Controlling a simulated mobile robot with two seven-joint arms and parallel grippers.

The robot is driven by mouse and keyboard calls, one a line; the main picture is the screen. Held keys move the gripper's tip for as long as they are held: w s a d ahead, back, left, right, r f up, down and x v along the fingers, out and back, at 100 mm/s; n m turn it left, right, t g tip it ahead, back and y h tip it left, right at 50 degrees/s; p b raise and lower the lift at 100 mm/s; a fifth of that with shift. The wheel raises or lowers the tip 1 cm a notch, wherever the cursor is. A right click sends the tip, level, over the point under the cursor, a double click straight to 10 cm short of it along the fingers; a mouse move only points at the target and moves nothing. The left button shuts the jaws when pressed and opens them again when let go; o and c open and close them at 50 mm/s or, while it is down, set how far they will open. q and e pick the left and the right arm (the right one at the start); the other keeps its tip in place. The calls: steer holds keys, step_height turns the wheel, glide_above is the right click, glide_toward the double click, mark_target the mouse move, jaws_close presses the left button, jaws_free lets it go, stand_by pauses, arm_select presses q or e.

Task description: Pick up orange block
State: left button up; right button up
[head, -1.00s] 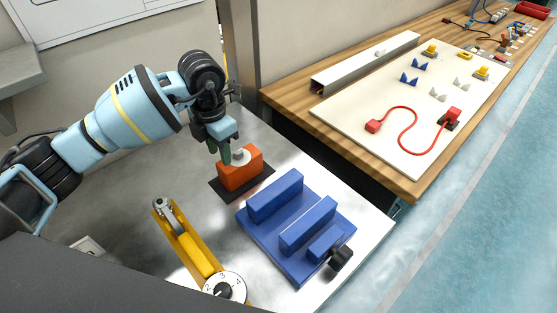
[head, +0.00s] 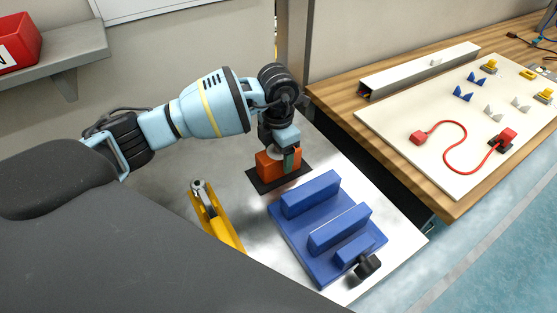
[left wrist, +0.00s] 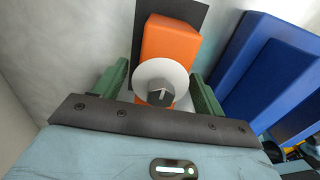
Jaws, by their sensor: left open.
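The orange block (head: 267,166) sits on a dark mat (head: 258,184) on the metal table, behind the blue fixture. In the left wrist view the orange block (left wrist: 170,42) carries a white disc (left wrist: 160,78) with a dark knob. My left gripper (head: 281,160) is right at the block, pointing down. In the left wrist view the green fingers of my left gripper (left wrist: 160,88) are open, one on each side of the disc, with gaps showing. In the head view the gripper hides part of the block. My right gripper is not in view.
A blue stepped fixture (head: 312,258) with a black knob (head: 367,265) stands close in front of the block. A yellow lever piece (head: 222,228) lies to the left. A wooden bench (head: 340,100) with a white board (head: 440,165) stands to the right.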

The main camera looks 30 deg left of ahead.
arm_select(q)
step_height(320, 180, down, 3)
steer(key=shift+r, duration=0.1)
jaws_close()
steer(key=shift+w+r, duration=0.15)
stand_by(0.4)
